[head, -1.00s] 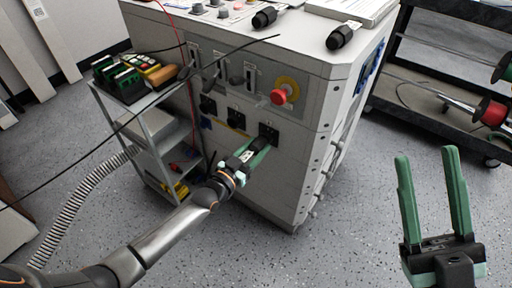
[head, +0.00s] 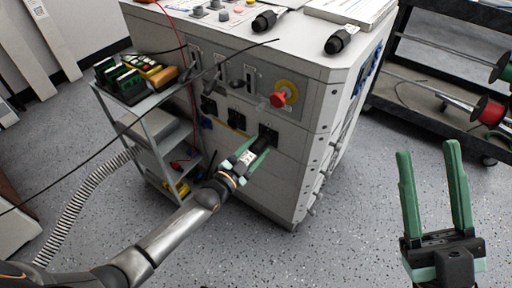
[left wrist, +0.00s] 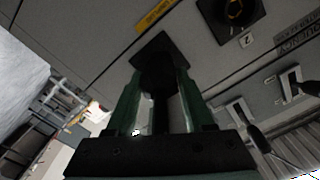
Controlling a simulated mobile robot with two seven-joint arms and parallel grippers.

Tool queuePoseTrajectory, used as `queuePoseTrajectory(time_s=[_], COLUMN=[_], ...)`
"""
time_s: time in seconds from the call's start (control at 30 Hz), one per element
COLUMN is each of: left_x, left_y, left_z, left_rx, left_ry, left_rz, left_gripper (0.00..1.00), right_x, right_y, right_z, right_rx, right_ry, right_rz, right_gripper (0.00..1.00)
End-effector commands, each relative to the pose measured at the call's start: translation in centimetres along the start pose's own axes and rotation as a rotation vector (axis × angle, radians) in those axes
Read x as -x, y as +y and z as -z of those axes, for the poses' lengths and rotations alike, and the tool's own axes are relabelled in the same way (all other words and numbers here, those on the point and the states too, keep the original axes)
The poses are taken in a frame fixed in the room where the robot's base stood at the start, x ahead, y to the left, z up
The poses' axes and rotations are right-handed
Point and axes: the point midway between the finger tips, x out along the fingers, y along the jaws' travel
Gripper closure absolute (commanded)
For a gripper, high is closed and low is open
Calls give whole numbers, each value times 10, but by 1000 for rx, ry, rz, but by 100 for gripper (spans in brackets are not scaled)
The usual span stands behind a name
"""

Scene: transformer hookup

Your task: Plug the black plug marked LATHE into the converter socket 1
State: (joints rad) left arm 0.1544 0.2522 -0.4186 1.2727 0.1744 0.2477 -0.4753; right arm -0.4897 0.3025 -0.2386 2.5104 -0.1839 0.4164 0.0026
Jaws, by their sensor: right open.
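A black plug (head: 262,143) sits at the rightmost of the dark sockets on the front of the grey converter cabinet (head: 285,165). In the left wrist view the plug (left wrist: 160,82) stands against a dark square socket plate; no marking on it is readable. My left gripper (head: 256,152) has its green fingers spread on either side of the plug; it also shows in the left wrist view (left wrist: 160,95). How deep the plug sits is hidden. The neighbouring socket (left wrist: 235,12) has a label "2" beside it. My right gripper (head: 428,165) is open and empty over the floor.
Two black plugs (head: 264,20) (head: 340,39) lie on the cabinet top. A red emergency knob (head: 279,99) sits above the sockets. A shelf cart (head: 150,125) stands left of the cabinet. A thin black cable (head: 120,130) crosses the view. A rack with spools (head: 440,95) stands right.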

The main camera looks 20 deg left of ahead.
Motion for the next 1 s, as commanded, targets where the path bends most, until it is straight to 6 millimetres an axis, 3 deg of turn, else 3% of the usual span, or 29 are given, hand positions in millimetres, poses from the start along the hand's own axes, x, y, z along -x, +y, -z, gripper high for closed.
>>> queuePoseTrajectory(time_s=[0.27, 0.57, 1.0], left_x=[0, 4, 38], left_y=[0, 0, -1], left_z=[0, 0, 1], left_rx=[2, 3, 4], left_ry=[0, -4, -3], left_rz=[0, -2, -2], left_gripper=[16, 16, 16], right_x=[0, -2, -17], right_y=[0, 1, 7], right_z=[0, 2, 16], right_rx=[-1, -1, 0], right_ry=[0, -1, -2], right_rz=[-3, -3, 4], right_gripper=[50, 50, 50])
